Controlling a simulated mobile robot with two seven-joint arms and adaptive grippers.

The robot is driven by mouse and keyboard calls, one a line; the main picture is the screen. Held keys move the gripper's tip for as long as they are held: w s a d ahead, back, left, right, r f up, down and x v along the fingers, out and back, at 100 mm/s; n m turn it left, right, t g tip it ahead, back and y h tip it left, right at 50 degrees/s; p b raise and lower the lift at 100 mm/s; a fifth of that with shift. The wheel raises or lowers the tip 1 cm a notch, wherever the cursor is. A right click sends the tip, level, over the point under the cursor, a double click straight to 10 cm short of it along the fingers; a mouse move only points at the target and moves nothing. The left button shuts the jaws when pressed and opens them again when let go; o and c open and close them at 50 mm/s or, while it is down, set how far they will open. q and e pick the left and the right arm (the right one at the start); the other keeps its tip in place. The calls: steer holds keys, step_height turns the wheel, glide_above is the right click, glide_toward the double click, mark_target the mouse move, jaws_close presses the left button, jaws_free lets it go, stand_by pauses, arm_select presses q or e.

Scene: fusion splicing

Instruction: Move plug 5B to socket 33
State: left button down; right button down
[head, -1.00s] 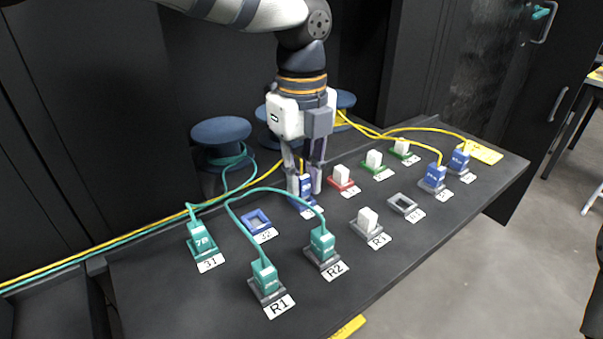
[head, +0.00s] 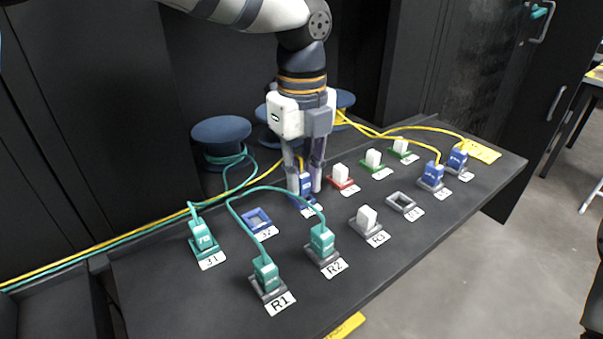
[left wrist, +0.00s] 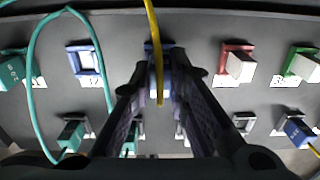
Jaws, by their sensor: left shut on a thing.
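My left gripper (head: 304,190) points down at the back row of the board, shut on a blue plug (head: 306,183). The plug is at the blue socket right of socket 32, and its yellow cable (left wrist: 153,30) crosses between the fingers in the left wrist view. The fingers hide most of the plug, its marking and part of the socket, whose label I cannot read. I cannot tell whether the plug is fully seated. Blue socket 32 (head: 258,220) is empty. My right gripper is not in view.
Teal plugs stand in socket 31 (head: 203,238), R1 (head: 266,276) and R2 (head: 322,243). White plugs stand at R3 (head: 367,218), the red socket (head: 341,175) and the green sockets. A grey socket (head: 401,202) is empty. Two blue plugs (head: 432,174) with yellow cables stand at right.

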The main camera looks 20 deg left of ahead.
arm_select(q)
steer(key=shift+f, duration=0.55)
stand_by(0.5)
steer(key=c, duration=1.5)
jaws_free()
steer(key=shift+o, duration=0.2)
step_height(320, 180, up, 12)
